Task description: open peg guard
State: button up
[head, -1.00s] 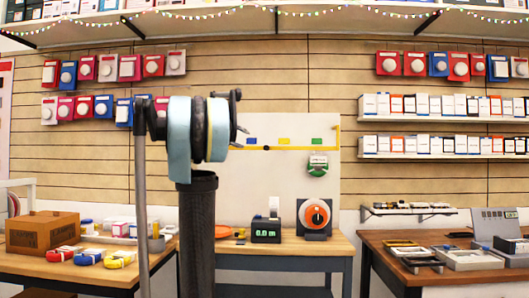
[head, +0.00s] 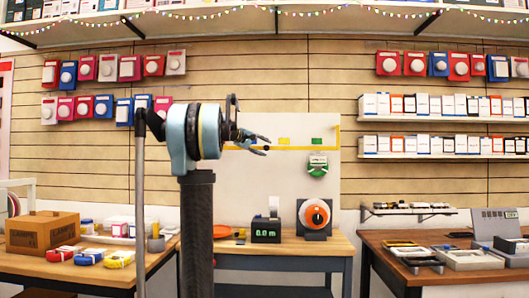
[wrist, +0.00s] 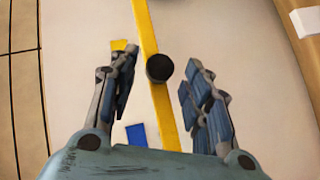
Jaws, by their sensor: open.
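The guard looks like a long yellow bar (head: 300,148) across the upper part of a white panel (head: 285,185) on the back wall. It also runs through the wrist view (wrist: 166,112). A round black knob (wrist: 159,68) sits on or just in front of the bar. My gripper (head: 266,146) is in front of the panel at the bar's left part. In the wrist view my gripper (wrist: 157,82) is open, one finger on each side of the knob, with visible gaps. I cannot tell how far the fingertips are from the panel.
On the panel are a yellow tag (head: 284,141), a green tag (head: 317,141), a blue tag (wrist: 137,134) and a green-and-white device (head: 317,165). Below, a wooden bench (head: 285,248) holds a black display box (head: 266,230) and an orange dial (head: 315,214). Side tables hold boxes and tape.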

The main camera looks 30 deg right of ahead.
jog(key=shift+x, duration=1.45)
grip_shut()
jog(key=shift+a, duration=0.15)
